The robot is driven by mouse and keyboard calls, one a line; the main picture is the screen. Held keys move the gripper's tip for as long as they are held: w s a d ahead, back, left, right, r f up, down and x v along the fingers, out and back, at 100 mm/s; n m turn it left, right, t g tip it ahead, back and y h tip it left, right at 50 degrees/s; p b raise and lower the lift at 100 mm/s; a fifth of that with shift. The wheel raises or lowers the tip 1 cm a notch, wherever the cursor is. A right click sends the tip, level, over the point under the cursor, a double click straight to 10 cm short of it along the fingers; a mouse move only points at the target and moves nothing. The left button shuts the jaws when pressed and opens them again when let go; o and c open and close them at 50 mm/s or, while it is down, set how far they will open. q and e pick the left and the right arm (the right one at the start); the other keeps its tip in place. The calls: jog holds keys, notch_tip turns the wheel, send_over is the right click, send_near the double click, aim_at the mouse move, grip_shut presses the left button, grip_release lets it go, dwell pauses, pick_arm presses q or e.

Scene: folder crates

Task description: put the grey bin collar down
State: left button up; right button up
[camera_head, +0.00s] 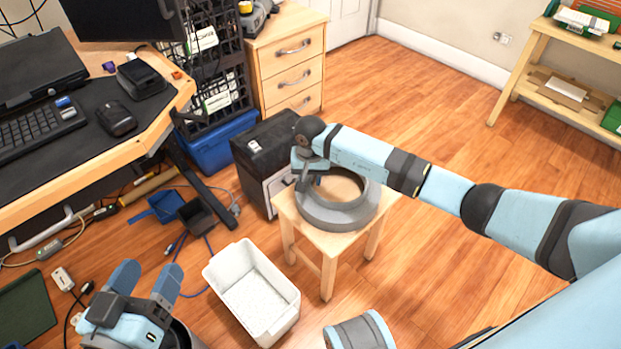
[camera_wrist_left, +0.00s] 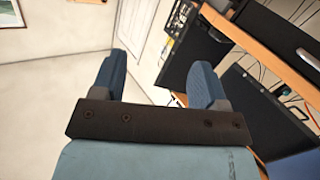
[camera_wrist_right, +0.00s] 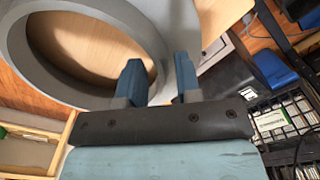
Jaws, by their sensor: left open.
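The grey bin collar (camera_head: 340,217), a wide ring, sits flat on a small wooden stool (camera_head: 328,243) in the head view. Wood shows through its opening in the right wrist view, where the collar (camera_wrist_right: 25,55) fills the upper left. My right gripper (camera_head: 304,182) is at the collar's left side. In the right wrist view its fingers (camera_wrist_right: 158,72) stand a little apart, one on each side of the collar's wall, and look shut on it; the contact itself is partly hidden. My left gripper (camera_head: 146,278) is open and empty at the lower left; its fingers (camera_wrist_left: 155,75) have nothing between them.
A white bin (camera_head: 252,292) stands on the floor, left of and in front of the stool. A black cabinet (camera_head: 266,143) is just behind the stool. A desk (camera_head: 150,125) is at the left, a drawer unit (camera_head: 290,75) behind. Floor right of the stool is clear.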

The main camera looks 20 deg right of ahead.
pick_arm(q)
notch_tip(320, 180, up, 5)
jog(key=t+p, duration=0.2)
jog(key=p, duration=0.1)
jog(key=shift+s+a+f+n, duration=0.1)
jog(key=shift+f+n, duration=0.05)
jog(key=shift+n, duration=0.25)
pick_arm(e)
notch_tip(320, 180, up, 11)
jog(key=shift+s, duration=0.1)
